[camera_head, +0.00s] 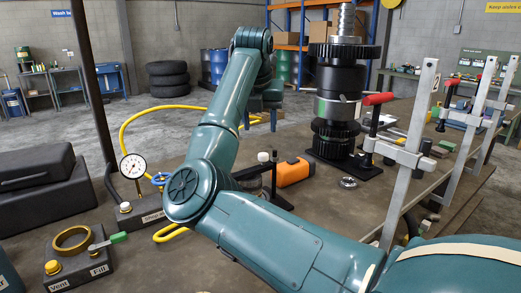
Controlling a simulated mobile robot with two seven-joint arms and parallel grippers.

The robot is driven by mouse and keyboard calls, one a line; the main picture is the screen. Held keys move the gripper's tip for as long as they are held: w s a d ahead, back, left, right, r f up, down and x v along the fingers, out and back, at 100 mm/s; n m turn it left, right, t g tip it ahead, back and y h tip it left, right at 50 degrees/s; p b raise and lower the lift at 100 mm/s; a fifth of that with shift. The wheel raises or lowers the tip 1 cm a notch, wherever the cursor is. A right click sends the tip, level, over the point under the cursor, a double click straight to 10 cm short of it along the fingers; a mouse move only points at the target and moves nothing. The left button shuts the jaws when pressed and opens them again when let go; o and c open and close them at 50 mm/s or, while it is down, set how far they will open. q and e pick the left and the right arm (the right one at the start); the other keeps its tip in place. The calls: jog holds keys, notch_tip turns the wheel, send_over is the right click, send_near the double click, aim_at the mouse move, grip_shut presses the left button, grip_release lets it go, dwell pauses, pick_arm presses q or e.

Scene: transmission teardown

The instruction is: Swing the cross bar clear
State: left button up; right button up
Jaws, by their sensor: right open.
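A dark gear-and-shaft stack (338,75) stands upright on a black base plate on the bench, right of centre. A thin pale bar (332,96) crosses the stack at mid-height. It looks like the cross bar, but I cannot be sure. Its right end appears close to a red clamp handle (378,99); I cannot tell whether they touch. My right gripper (262,121) hangs left of the stack, apart from it, at the end of my raised forearm. It is open, small in view, with its fingertips hard to make out. My left gripper is out of view.
Tall bar clamps (411,150) line the bench's right edge. A dial gauge (133,166), yellow hose and vent-fill block (84,257) sit left. My arm hides the bench's middle.

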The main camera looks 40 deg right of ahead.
aim_at(263, 154)
jog(key=p+x, duration=0.2)
jog(key=x, duration=0.8)
jog(key=shift+d+f, duration=0.2)
jog(key=shift+f, duration=0.1)
jog(key=shift+c, duration=0.6)
grip_shut()
